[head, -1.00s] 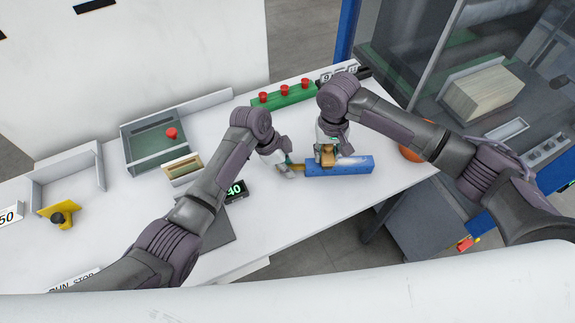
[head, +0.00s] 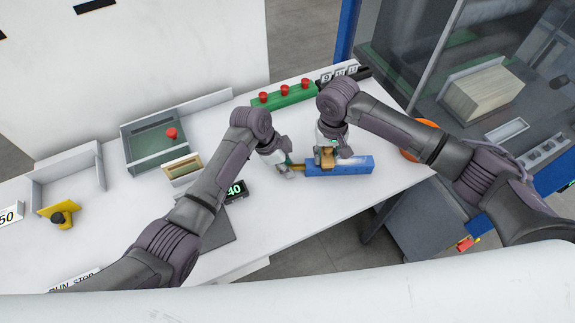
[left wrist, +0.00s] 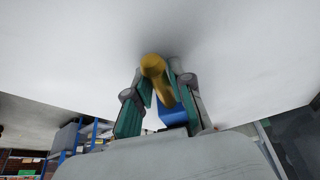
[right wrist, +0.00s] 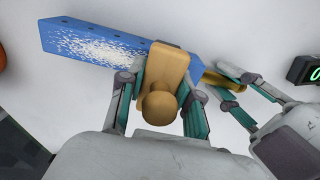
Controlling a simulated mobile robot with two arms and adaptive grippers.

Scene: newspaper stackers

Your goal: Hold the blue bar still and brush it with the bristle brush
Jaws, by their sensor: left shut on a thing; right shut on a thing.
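The blue bar (head: 350,168) lies along the white table, with white specks on its top in the right wrist view (right wrist: 100,46). A yellow-brown handle sticks out of its left end. My left gripper (head: 287,167) is shut on this handle (left wrist: 153,68). My right gripper (head: 327,155) is shut on the tan bristle brush (right wrist: 164,84), which has a round knob. The brush is over the bar near its handle end. Its bristles are hidden, so I cannot tell whether they touch the bar.
A green block with red buttons (head: 284,95) stands behind. A display reading 40 (head: 235,190) is left of the bar, and an orange round thing (head: 410,153) is right. A green-grey tray (head: 152,145) stands further left. The table's front edge is close to the bar.

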